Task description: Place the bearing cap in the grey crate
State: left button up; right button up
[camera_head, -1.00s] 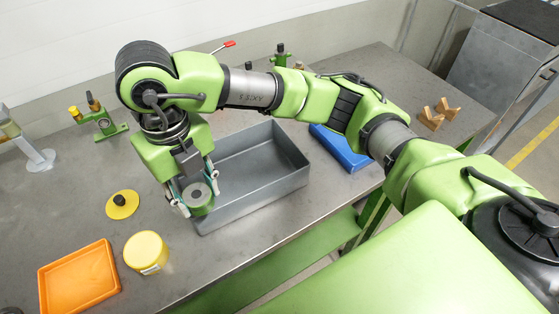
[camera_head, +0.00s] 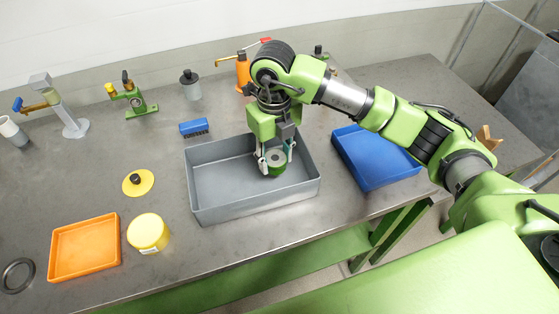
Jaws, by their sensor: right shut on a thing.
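The bearing cap (camera_head: 276,163), a small round green part with a grey top and a central hole, is between the fingers of my right gripper (camera_head: 276,157). The gripper points down and is shut on it. The grey crate (camera_head: 246,207) is an open rectangular box in the middle of the bench. The cap shows over the right part of the crate's inside. I cannot tell whether it touches the crate floor. The rest of the visible crate floor is empty. My left gripper is not in view.
A blue tray (camera_head: 372,168) lies right of the crate, a blue brush (camera_head: 194,127) behind it. To the left are a yellow jar (camera_head: 148,232), a yellow lid with a black knob (camera_head: 138,183) and an orange tray (camera_head: 85,248). A green fixture (camera_head: 131,98) stands farther back.

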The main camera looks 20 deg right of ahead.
aim_at(279, 166)
jog(key=shift+w+d+f, duration=0.35)
jog(key=shift+w+f, duration=0.05)
jog(key=shift+f, duration=0.25)
jog(key=f, duration=0.1)
jog(key=f+p, duration=0.2)
jog(key=shift+w+d+f, duration=0.25)
jog(key=shift+d+f, duration=0.1)
jog(key=shift+f, duration=0.2)
jog(key=shift+f, duration=0.1)
jog(key=shift+f+b, duration=0.15)
jog(key=shift+b, duration=0.15)
jog(key=o, duration=1.4)
jog(key=shift+c, duration=0.2)
